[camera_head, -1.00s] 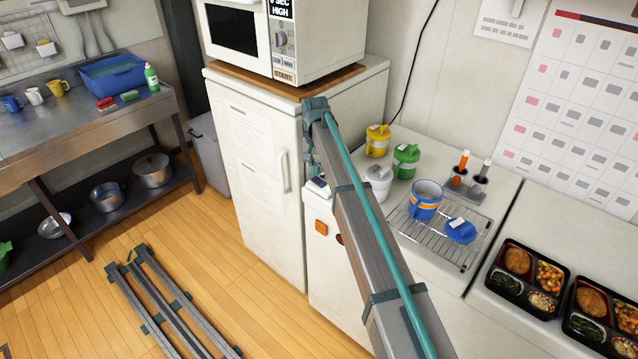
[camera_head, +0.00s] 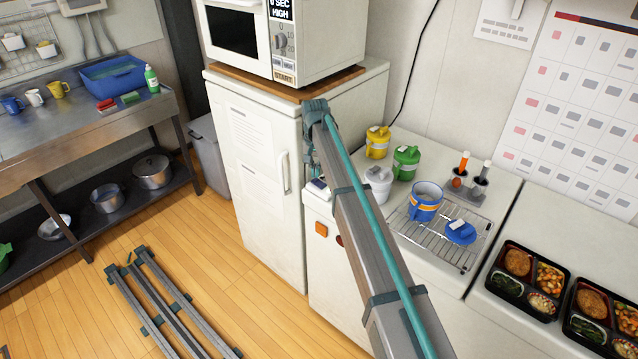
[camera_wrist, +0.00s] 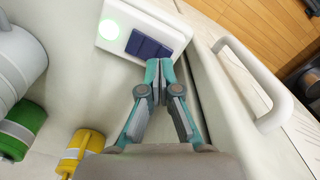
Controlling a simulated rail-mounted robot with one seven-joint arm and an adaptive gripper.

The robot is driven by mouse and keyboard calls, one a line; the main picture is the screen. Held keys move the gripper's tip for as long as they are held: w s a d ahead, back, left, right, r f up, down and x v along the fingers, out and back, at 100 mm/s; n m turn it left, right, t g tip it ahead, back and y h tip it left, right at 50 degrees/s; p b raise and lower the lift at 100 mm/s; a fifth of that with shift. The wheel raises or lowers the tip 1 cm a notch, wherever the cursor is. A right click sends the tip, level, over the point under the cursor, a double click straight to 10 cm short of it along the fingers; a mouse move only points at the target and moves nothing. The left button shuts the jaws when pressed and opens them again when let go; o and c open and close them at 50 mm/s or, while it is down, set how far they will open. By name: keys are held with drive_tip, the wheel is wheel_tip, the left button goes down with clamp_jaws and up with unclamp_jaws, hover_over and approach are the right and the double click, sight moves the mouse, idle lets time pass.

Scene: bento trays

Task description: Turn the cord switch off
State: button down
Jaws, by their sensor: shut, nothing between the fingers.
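The cord switch (camera_wrist: 146,34) is a white box with a dark blue rocker (camera_wrist: 149,46) and a glowing green light (camera_wrist: 109,29), at the top of the wrist view. In the head view the switch (camera_head: 317,187) shows only in part, small, on the white counter beside the fridge, next to my arm. My gripper (camera_wrist: 160,70) is shut and empty. Its fingertips are at the rocker's lower right end in the wrist view; I cannot tell whether they touch it.
The fridge (camera_head: 262,170) with its handle (camera_wrist: 258,85) stands close beside the gripper. Yellow (camera_head: 377,142), green (camera_head: 406,162) and white (camera_head: 377,184) containers stand near the switch. A wire rack (camera_head: 438,240) holds a blue cup and lid. Bento trays (camera_head: 526,279) lie at the right.

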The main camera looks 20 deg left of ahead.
sight(315, 180)
drive_tip(key=shift+f+b, duration=0.35)
drive_tip(key=shift+f, duration=0.85)
idle(1.1)
drive_tip(key=shift+r+p, duration=1.65)
drive_tip(key=shift+r, duration=1.9)
